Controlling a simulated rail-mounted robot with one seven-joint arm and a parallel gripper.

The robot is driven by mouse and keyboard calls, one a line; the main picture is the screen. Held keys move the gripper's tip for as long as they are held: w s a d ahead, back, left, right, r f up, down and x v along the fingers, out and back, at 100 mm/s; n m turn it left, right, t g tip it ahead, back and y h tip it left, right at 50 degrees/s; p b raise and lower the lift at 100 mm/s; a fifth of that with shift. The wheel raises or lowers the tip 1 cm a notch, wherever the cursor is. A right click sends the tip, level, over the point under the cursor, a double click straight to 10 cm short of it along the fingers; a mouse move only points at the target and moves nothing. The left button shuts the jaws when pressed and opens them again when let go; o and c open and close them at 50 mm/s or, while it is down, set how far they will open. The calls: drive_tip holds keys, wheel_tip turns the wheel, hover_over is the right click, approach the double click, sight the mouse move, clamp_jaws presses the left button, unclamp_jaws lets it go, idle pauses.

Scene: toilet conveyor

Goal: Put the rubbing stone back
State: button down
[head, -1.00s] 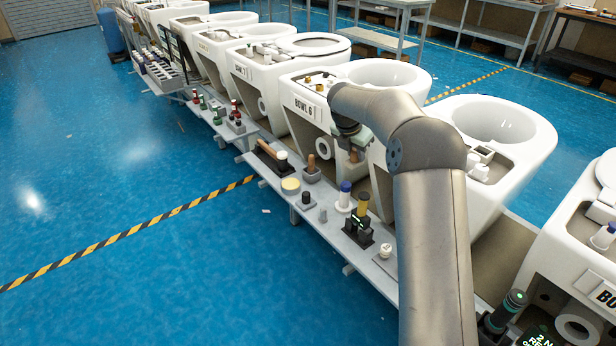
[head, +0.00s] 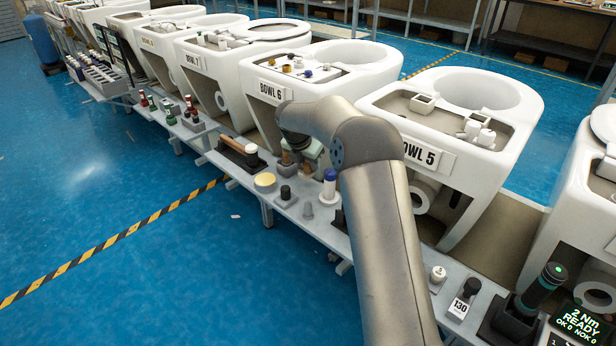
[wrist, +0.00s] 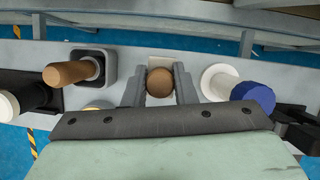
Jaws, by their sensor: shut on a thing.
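My gripper (wrist: 160,88) is shut on a brown, round-topped piece (wrist: 160,76), which I take to be the rubbing stone. A pale square shows behind it; I cannot tell whether that is part of it or a spot on the shelf, nor whether it touches the shelf. In the head view my gripper (head: 304,166) is low over the narrow grey shelf (head: 322,232), in front of the bowl marked 6, partly hidden by my arm.
Left of my gripper a wooden handle (wrist: 72,73) stands in a dark square holder (wrist: 100,62). Close on the right is a white, blue-capped bottle (head: 329,186). A yellow round pad (head: 265,181) and a black knob (head: 286,194) stand nearer the shelf's front edge.

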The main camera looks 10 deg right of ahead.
sight(308, 172)
drive_tip(key=shift+f+b, duration=0.4)
drive_tip(key=shift+f, duration=1.55)
drive_tip(key=shift+f, duration=0.15)
drive_tip(key=c, duration=1.2)
unclamp_jaws()
drive_tip(key=p+v, duration=0.2)
drive_tip(key=v, duration=1)
drive_tip(key=s+r+m+g, duration=0.1)
drive_tip(key=s+r+m, duration=0.2)
drive_tip(key=s+m, duration=0.5)
drive_tip(key=s+d+f+m+g+y, duration=0.1)
drive_tip(key=s+m, duration=0.5)
drive_tip(key=s, duration=0.6)
drive_tip(key=s+d+f+m+g+y, duration=0.1)
drive_tip(key=s+m, duration=0.5)
drive_tip(key=s, duration=0.6)
drive_tip(key=s+d+f+m+y, duration=0.1)
drive_tip(key=s+f+m, duration=0.2)
drive_tip(key=s+m, duration=0.4)
drive_tip(key=shift+s+g, duration=0.4)
drive_tip(key=shift+s, duration=2.15)
